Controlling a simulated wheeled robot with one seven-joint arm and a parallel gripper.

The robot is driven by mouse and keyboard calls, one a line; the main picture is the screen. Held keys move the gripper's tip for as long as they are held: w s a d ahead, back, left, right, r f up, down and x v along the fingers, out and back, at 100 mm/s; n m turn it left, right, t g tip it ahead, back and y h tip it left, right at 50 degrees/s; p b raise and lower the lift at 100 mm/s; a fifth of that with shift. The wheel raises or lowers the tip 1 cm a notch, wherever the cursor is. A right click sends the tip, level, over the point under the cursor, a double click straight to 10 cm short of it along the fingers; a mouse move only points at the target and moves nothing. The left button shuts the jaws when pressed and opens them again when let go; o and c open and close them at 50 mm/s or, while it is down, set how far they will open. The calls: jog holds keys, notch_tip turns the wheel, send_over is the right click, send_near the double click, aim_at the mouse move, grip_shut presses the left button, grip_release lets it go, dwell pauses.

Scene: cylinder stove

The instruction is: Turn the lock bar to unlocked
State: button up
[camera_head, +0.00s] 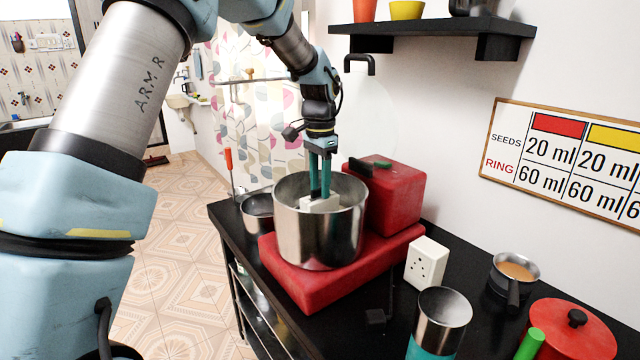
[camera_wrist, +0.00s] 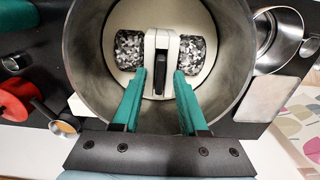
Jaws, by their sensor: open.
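A steel drum (camera_head: 318,238) sits on a red grinder base (camera_head: 318,283); it also shows in the wrist view (camera_wrist: 85,60). Inside it, a white holder (camera_wrist: 150,42) stands between two speckled roller stones (camera_wrist: 130,50). A black bar (camera_wrist: 160,62) lies in the slot of the holder and looks like the lock bar, lengthwise in the wrist view. My gripper (camera_head: 319,194) points down into the drum, its teal fingers open on either side of the holder. I cannot tell whether they touch it. A dark lever (camera_head: 374,163) lies on top of the red rear housing (camera_head: 400,195).
A white socket box (camera_head: 427,263), a steel cup (camera_head: 442,315), a small pan (camera_head: 514,272) and a red lidded pot (camera_head: 566,330) stand to the right. A steel bowl (camera_head: 257,213) is to the left. A black shelf (camera_head: 430,28) hangs above; the drum wall surrounds my fingers.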

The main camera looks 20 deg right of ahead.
aim_at(320, 188)
jog(key=shift+r, duration=0.1)
notch_tip(320, 188, up, 11)
jog(key=b, duration=0.2)
jog(key=shift+b, duration=0.3)
jog(key=shift+f, duration=0.2)
